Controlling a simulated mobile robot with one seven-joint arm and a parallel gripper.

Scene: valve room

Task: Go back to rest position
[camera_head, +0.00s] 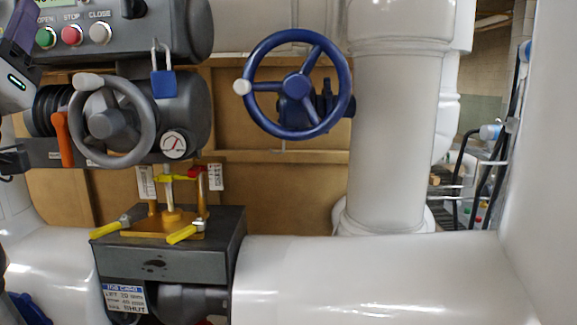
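Part of my arm (14,85), white and purple with a small green light, shows at the left edge. A dark piece below it, at the same edge, may belong to my gripper, but its fingers cannot be made out. I see nothing held.
A blue handwheel (295,85) stands before brown panels. A blue padlock (163,84) hangs from the control box. An orange lever (64,139), a gauge (174,144) and yellow-handled valves (185,233) are near. Large white pipes (390,130) fill the right and bottom.

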